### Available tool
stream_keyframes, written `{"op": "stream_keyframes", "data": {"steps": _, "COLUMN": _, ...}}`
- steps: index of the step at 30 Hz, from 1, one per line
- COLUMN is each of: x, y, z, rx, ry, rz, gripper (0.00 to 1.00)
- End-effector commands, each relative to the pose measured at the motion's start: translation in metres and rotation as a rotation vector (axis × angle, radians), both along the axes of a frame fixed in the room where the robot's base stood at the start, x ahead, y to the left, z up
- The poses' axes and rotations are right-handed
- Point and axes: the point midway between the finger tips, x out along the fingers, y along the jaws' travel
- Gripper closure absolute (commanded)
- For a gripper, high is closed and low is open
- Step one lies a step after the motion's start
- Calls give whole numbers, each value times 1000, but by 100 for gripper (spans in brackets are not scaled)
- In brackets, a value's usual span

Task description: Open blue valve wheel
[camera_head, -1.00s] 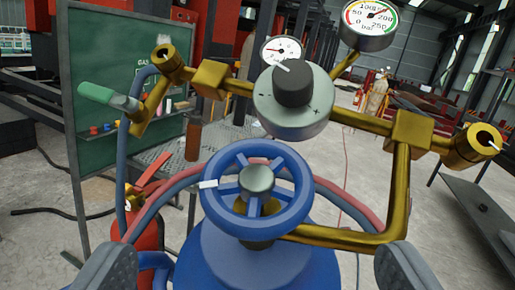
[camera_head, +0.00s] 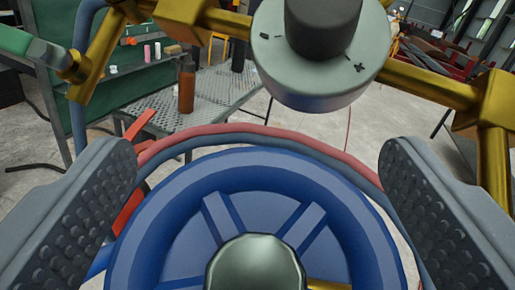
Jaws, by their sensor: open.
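The blue valve wheel (camera_head: 255,165) fills the lower middle of the view, with a dark metallic hub (camera_head: 255,265) at its centre and spokes running out to the rim. Its lower part is cut off by the frame edge. My gripper (camera_head: 258,185) is open, with one grey studded finger at the left and one at the right of the wheel. The fingers look close to the rim, but I cannot tell whether they touch it.
A grey regulator knob (camera_head: 320,60) and brass pipes (camera_head: 435,85) stand above the wheel. Red and blue hoses (camera_head: 265,130) curve behind it. A metal table (camera_head: 200,95) with a brown bottle (camera_head: 186,85) is behind at left. A green-handled valve (camera_head: 30,48) is at upper left.

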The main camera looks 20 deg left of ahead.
Motion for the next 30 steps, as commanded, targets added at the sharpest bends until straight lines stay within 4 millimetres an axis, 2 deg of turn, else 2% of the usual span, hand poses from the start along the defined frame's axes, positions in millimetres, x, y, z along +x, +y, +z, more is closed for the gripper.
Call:
{"op": "stream_keyframes", "data": {"steps": 8, "x": 1, "y": 1, "z": 0, "rx": 1, "ry": 1, "rz": 1, "gripper": 18}}
{"op": "stream_keyframes", "data": {"steps": 13, "x": 1, "y": 1, "z": 0, "rx": 1, "ry": 1, "rz": 1, "gripper": 62}}
{"op": "stream_keyframes", "data": {"steps": 30, "x": 0, "y": 2, "z": -1, "rx": -41, "ry": 5, "rz": 80, "gripper": 62}}
